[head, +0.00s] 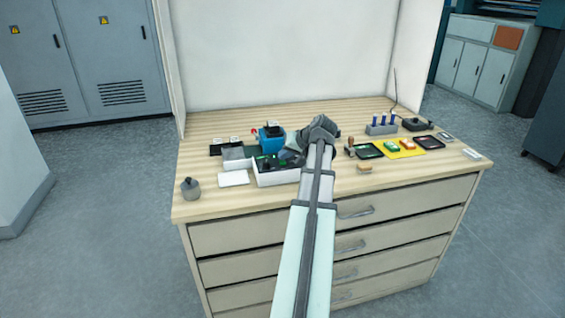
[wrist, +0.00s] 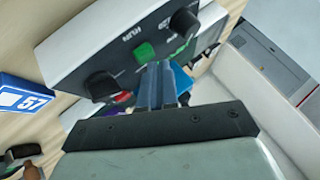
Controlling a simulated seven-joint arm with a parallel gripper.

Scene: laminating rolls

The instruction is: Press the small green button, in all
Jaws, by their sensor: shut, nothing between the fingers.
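A small green button (wrist: 145,52) sits on the dark face of a white control box (wrist: 75,50), between two black knobs (wrist: 103,86) (wrist: 184,22). White lettering is printed beside it. My gripper (wrist: 159,68) is shut and empty. In the wrist view its fingertips overlap the panel just beside the button's lower right edge; I cannot tell if they touch it. In the head view my arm's wrist (head: 318,132) is above the worktop, and the fingers cannot be made out. A white box with a dark top (head: 278,178) stands left of my arm there.
On the wooden worktop (head: 230,203), a blue device (head: 271,140) stands behind the white box. A grey weight (head: 190,188) is at the left. A yellow mat (head: 412,153) with green and red items lies right.

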